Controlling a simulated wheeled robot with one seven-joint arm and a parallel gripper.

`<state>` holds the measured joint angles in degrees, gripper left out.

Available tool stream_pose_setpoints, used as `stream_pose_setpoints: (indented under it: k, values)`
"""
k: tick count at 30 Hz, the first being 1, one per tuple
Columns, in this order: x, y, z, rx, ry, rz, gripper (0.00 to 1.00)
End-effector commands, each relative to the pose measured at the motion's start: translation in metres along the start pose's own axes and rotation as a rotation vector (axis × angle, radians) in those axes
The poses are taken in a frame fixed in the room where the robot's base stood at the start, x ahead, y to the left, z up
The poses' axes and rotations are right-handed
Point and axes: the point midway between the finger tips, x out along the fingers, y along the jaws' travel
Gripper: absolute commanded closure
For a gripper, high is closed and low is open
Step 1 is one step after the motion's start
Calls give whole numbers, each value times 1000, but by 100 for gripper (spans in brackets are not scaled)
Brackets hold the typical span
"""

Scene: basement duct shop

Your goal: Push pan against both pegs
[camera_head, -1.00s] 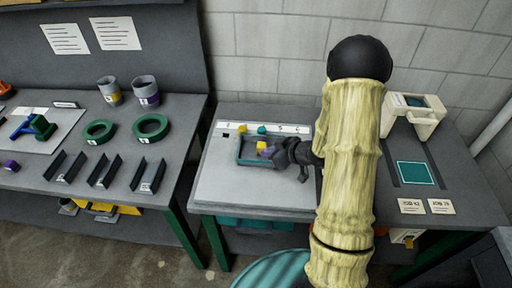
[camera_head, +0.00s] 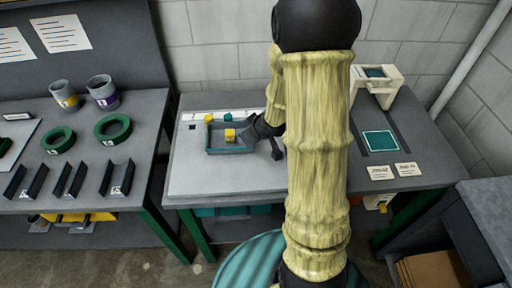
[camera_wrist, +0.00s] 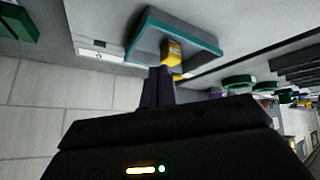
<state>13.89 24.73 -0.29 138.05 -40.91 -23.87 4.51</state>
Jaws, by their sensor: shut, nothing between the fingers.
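The pan (camera_head: 244,152), a shallow grey tray with teal edging, lies on the grey board at the back of the middle bench. A yellow block (camera_head: 230,134) is in it. My gripper (camera_head: 257,130) is shut and empty at the pan's right side. In the wrist view, the fingertips (camera_wrist: 158,72) overlap the rim of the pan (camera_wrist: 192,25), close to the yellow block (camera_wrist: 172,52). Contact is unclear.
A white numbered strip (camera_head: 240,113) runs behind the pan. My arm hides the board's right part. A cream frame (camera_head: 378,84) and a teal square (camera_head: 380,141) are on the right. Green rings (camera_head: 113,129) and dark channels (camera_head: 117,179) occupy the left bench. The board's front is clear.

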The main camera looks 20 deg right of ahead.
Motion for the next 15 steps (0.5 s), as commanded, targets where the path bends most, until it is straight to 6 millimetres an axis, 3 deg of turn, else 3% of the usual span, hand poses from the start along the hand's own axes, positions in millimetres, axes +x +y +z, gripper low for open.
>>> stream_pose_setpoints:
  k: [5, 9, 15]
  values:
    - [-54, -22, 12, 147, -183, 94, 100]
    - [-97, -57, 31, 282, -321, 89, 100]
    - [-131, -95, 49, 399, -434, 37, 100]
